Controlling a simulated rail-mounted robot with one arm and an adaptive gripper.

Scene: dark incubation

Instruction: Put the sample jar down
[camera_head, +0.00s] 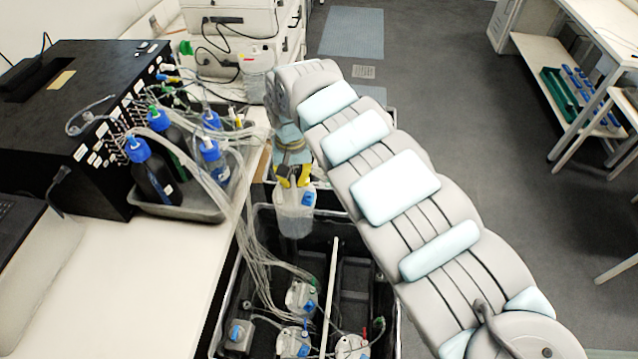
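The sample jar (294,220) is a translucent white vessel with a blue fitting on its right side. It hangs upright below my gripper (293,182), whose yellow fingers are closed at the jar's top. The fingertips are partly hidden against the jar's top. The jar is over the back part of a black open crate (228,322). Its base seems to be above the crate floor, but I cannot tell the exact height. Several similar jars with blue fittings, one of them a jar (300,298) near the middle, stand in the crate's front part.
Clear tubes run from bottles in a grey tray (190,208) down into the crate, just left of the held jar. A pale divider bar (332,285) crosses the crate. The white bench (150,285) on the left has bare surface. A black instrument (85,130) stands behind it.

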